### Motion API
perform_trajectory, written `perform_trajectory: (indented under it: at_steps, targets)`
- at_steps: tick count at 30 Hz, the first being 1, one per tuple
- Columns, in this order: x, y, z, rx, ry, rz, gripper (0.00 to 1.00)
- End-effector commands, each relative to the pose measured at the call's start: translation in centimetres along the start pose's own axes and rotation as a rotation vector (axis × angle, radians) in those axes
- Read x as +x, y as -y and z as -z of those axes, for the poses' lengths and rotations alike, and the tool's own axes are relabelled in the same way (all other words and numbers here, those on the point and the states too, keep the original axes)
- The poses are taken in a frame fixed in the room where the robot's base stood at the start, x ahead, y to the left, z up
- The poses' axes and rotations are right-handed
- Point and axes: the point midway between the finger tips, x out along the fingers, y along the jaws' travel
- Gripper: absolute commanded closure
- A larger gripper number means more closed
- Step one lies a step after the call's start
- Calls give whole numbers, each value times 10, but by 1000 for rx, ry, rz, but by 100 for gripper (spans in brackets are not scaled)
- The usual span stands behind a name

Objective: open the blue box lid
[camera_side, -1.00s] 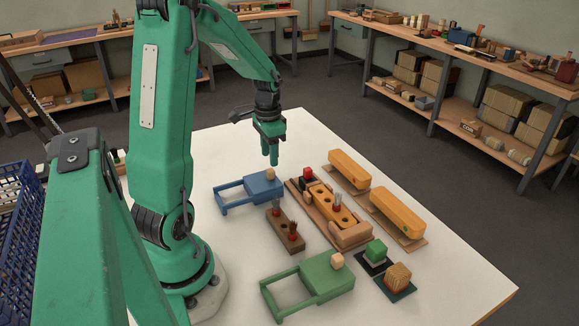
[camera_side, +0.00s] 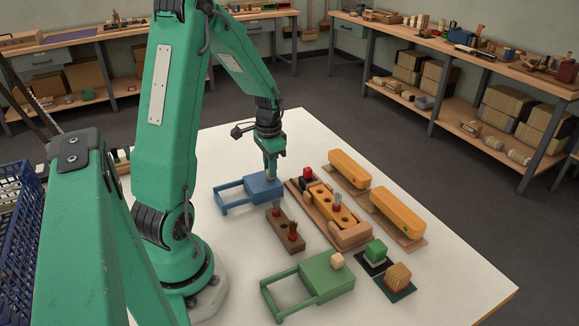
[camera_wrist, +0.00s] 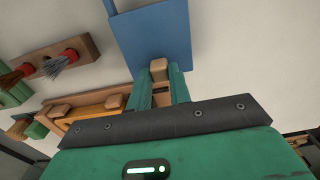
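The blue box (camera_side: 262,189) stands on the white table with its lid flat and closed. A small wooden knob (camera_side: 270,177) sits on the lid's far edge; the wrist view shows the knob (camera_wrist: 158,66) between my fingertips. My gripper (camera_side: 270,168) points down right over the knob. In the wrist view, the two green fingers of my gripper (camera_wrist: 159,78) stand apart, one on each side of the knob. Any slit between fingertips and knob is too small to make out. The blue box's lid (camera_wrist: 152,38) shows beyond the fingers.
A brown block with red-based brushes (camera_side: 283,231) and a wooden holder with holes (camera_side: 330,207) lie close to the right. Two orange brush bodies (camera_side: 348,168) lie beyond. A green box (camera_side: 322,277), a green cube (camera_side: 376,250) and a bristle block (camera_side: 398,276) are nearer the front.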

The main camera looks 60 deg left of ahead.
Motion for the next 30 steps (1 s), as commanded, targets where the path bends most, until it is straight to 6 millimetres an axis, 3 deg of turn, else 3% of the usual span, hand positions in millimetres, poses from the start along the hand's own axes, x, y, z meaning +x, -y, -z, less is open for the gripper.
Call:
perform_trajectory:
  at_steps: [8, 22, 30]
  targets:
    - [0, 0, -5, -1, 0, 0, 100]
    - [-1, 2, -80, -6, -2, 2, 100]
    - [-1, 1, -95, -3, -1, 1, 100]
